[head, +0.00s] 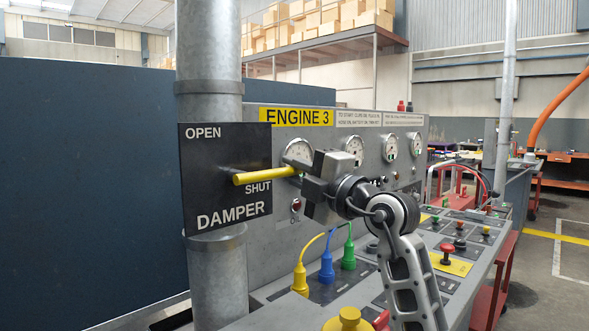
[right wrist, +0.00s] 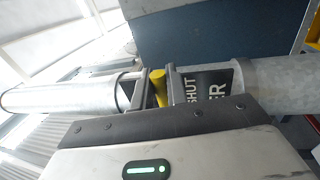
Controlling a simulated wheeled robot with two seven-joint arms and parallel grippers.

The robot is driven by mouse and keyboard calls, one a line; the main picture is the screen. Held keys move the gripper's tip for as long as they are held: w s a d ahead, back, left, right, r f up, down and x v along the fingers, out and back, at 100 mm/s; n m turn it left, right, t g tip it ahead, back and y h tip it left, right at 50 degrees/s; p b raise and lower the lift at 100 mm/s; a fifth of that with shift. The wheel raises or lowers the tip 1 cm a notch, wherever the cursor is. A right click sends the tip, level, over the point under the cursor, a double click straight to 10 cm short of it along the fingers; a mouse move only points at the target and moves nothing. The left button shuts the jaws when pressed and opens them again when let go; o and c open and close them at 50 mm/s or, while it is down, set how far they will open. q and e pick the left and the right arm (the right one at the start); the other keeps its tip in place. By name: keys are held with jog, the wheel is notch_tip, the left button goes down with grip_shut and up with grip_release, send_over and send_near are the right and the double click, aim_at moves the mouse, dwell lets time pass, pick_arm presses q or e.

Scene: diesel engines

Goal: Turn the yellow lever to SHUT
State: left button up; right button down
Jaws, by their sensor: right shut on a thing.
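The yellow lever (head: 262,176) sticks out roughly level in front of the black DAMPER plate (head: 205,160) on the grey pipe. Its free end points right in the head view, just above the word SHUT; OPEN is at the plate's upper left. My right gripper (head: 303,172) is shut on the lever's right end. In the right wrist view the yellow lever (right wrist: 160,87) shows between the two fingers (right wrist: 158,90), with part of the plate (right wrist: 207,90) beside them. My left gripper is not in view.
The ENGINE 3 panel (head: 350,118) with gauges stands close behind my right gripper. Yellow, blue and green plugs (head: 327,268) with cables stand below it. A console with a red button (head: 448,254) is at the right. A dark blue wall (head: 85,190) fills the left.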

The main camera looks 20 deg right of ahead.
jog(key=shift+f, duration=0.1)
jog(key=c, duration=1.5)
grip_release()
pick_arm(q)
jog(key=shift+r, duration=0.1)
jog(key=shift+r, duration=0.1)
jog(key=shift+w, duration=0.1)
pick_arm(e)
jog(key=shift+s, duration=0.1)
pick_arm(q)
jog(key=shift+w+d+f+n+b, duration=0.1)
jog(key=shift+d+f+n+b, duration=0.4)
jog(key=shift+b, duration=1.1)
pick_arm(e)
jog(key=shift+v, duration=7.9)
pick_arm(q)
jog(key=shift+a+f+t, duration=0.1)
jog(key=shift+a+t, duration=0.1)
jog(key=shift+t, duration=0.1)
pick_arm(e)
jog(key=shift+f, duration=0.1)
